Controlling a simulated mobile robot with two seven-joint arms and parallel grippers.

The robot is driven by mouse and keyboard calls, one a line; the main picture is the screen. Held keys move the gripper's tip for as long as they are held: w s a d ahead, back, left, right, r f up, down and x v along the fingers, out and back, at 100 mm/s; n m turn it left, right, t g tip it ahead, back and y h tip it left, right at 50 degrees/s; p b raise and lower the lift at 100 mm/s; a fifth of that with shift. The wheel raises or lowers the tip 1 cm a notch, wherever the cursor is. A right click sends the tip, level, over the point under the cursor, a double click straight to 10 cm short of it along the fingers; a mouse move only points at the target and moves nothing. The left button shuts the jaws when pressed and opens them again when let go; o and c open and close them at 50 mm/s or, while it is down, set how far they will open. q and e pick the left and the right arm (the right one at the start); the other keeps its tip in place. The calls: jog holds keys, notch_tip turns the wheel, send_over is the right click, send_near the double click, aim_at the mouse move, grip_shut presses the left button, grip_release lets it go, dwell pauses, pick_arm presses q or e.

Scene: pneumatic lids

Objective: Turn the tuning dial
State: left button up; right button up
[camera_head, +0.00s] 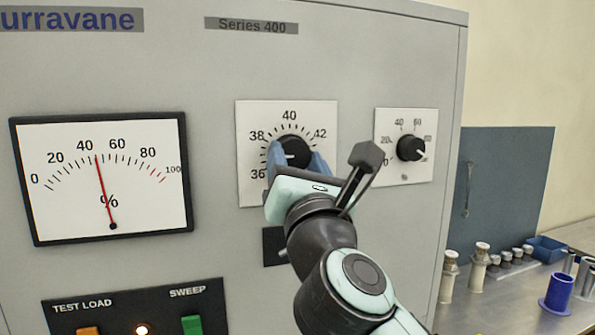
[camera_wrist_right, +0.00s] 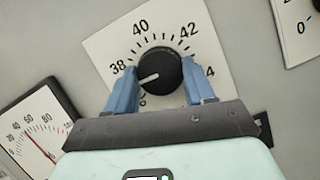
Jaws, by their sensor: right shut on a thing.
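The tuning dial (camera_head: 293,151) is a round black knob on a white scale plate marked 36, 38, 40 and 42 in the head view. It also shows in the right wrist view (camera_wrist_right: 159,70). Its white pointer line aims left and slightly down, below the 38 mark. My right gripper (camera_head: 297,160) is shut on the dial, with one blue finger on its left and one on its right. The fingers and hand cover the lower part of the scale. My left gripper is not in view.
A percent meter (camera_head: 100,190) on the left has its red needle between 40 and 60. A smaller black knob (camera_head: 411,148) sits to the right on its own scale. Below are an orange switch (camera_head: 89,331) and a green switch (camera_head: 192,325). A bench (camera_head: 505,300) with small parts stands at right.

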jog(key=m+h, duration=0.2)
jog(key=m, duration=0.3)
jog(key=shift+a, duration=0.2)
jog(key=shift+r+m+g+h, duration=0.1)
jog(key=shift+m+g+h, duration=0.35)
jog(key=shift+m, duration=0.8)
jog(key=shift+r+m+g+h, duration=0.1)
jog(key=shift+m+g+h, duration=0.15)
jog(key=shift+m+h, duration=0.7)
jog(key=shift+m, duration=0.5)
jog(key=o, duration=1)
jog(key=shift+o, duration=0.2)
jog(key=shift+s, duration=0.1)
